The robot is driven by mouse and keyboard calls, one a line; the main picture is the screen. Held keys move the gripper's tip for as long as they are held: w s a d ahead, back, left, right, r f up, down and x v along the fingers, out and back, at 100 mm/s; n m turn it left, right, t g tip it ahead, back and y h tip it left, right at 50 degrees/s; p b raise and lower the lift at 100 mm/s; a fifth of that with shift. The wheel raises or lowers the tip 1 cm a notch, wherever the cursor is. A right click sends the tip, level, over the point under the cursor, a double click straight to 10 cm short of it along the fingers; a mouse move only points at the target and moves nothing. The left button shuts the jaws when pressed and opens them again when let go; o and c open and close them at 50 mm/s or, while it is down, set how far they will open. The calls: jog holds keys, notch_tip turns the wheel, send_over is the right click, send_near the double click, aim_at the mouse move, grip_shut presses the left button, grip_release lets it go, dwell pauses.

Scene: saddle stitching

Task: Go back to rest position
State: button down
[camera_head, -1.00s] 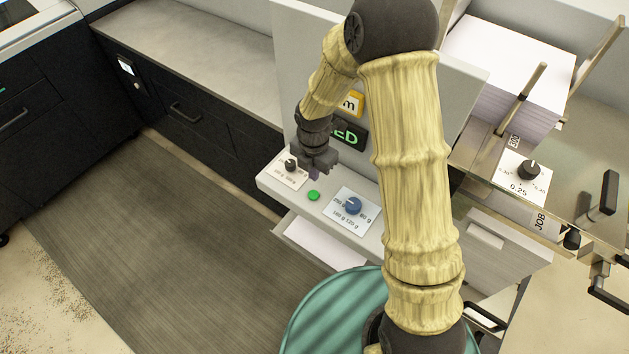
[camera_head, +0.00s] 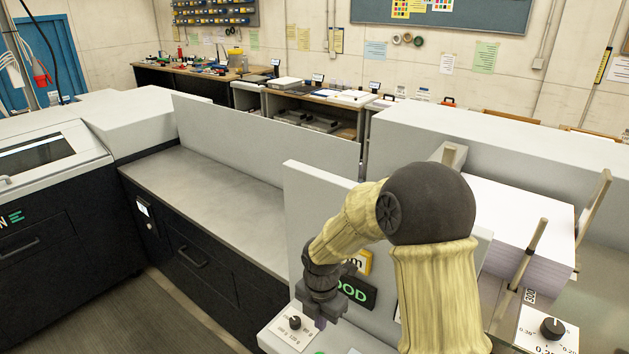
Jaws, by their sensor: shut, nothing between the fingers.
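My gripper (camera_head: 320,321) hangs at the end of my bent arm, low in the middle of the view, pointing down. It is shut and holds nothing. It is just above a light grey control ledge, to the right of a small black knob (camera_head: 294,322) on a white plate. Behind it, a dark display (camera_head: 356,291) with green letters is partly hidden by my arm; "OOD" can be read. A yellow sign (camera_head: 362,262) above it is also partly covered.
A grey upright panel (camera_head: 305,215) stands close behind my arm. A paper stack (camera_head: 520,225) with upright posts and a dial plate (camera_head: 548,328) are to the right. A long grey counter (camera_head: 215,205) runs left, beside a dark machine (camera_head: 50,245). Floor (camera_head: 170,320) is free at lower left.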

jog(key=s+d+r+m+t, duration=0.1)
jog(key=s+d+r+m, duration=0.2)
jog(key=m, duration=1.1)
jog(key=s+d+r+m+t, duration=0.1)
jog(key=s+d+r+m, duration=0.2)
jog(key=s+d+m, duration=0.7)
jog(key=m, duration=0.4)
jog(key=shift+d+r+b, duration=0.2)
jog(key=shift+r+b, duration=0.15)
jog(key=shift+r, duration=0.05)
dwell(2.4)
